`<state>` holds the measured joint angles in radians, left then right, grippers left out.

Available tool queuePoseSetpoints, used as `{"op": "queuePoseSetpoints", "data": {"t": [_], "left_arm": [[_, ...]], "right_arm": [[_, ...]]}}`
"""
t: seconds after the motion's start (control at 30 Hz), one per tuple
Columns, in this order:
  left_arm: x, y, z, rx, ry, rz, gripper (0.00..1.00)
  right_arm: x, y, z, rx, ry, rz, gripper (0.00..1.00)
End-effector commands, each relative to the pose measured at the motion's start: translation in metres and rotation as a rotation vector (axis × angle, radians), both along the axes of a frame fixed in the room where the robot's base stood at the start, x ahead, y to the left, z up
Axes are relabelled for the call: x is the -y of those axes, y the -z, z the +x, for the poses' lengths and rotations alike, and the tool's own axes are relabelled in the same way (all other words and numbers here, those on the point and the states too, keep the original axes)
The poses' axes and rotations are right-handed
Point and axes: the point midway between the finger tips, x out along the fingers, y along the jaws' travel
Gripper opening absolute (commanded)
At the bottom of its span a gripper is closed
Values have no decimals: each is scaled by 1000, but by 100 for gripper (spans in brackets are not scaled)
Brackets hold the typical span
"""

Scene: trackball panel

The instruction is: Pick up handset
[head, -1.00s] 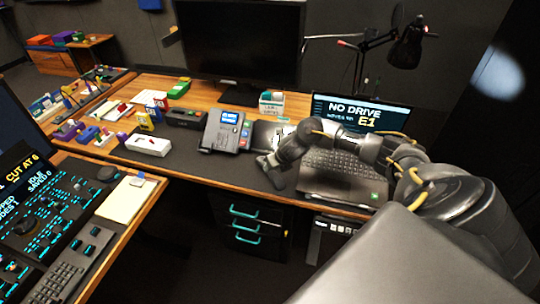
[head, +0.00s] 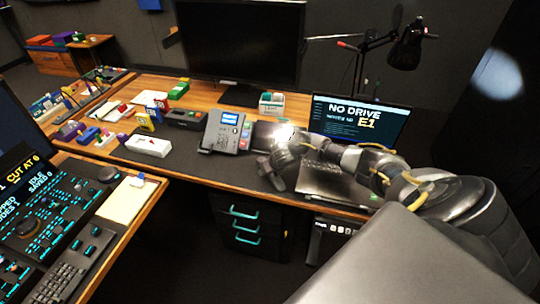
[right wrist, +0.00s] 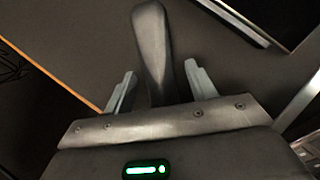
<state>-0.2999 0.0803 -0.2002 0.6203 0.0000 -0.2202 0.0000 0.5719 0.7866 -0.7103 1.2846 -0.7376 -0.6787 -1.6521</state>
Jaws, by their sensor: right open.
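A grey desk phone (head: 228,132) with a lit blue screen and coloured keys stands on the dark desk mat. My right gripper (head: 268,172) is low over the mat, right of the phone and in front of it. In the right wrist view a dark, long, rounded piece that looks like the handset (right wrist: 153,45) lies between the two fingers of my right gripper (right wrist: 160,78). The fingers are apart, with a gap on each side of it. Its near end is hidden behind the gripper body. My left gripper is not in view.
An open laptop (head: 358,122) stands right of my right gripper, partly behind my arm. A monitor (head: 240,42) stands behind the phone. A white box (head: 148,145) lies to the left. The mat's front edge is close, with a drawer unit (head: 246,228) below.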

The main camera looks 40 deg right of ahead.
Motion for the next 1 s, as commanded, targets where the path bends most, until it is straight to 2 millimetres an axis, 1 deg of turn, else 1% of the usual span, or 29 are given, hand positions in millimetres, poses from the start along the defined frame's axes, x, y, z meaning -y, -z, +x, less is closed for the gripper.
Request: {"op": "queuePoseSetpoints", "data": {"t": [0.57,0.67,0.9,0.97,1.0], "left_arm": [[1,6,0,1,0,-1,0],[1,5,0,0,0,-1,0],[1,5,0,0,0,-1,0],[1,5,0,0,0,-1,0],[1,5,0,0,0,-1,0]], "right_arm": [[0,4,0,0,0,0,56],[0,3,0,-1,0,0,46],[0,3,0,-1,0,0,14],[0,3,0,-1,0,0,7],[0,3,0,0,0,0,4]]}}
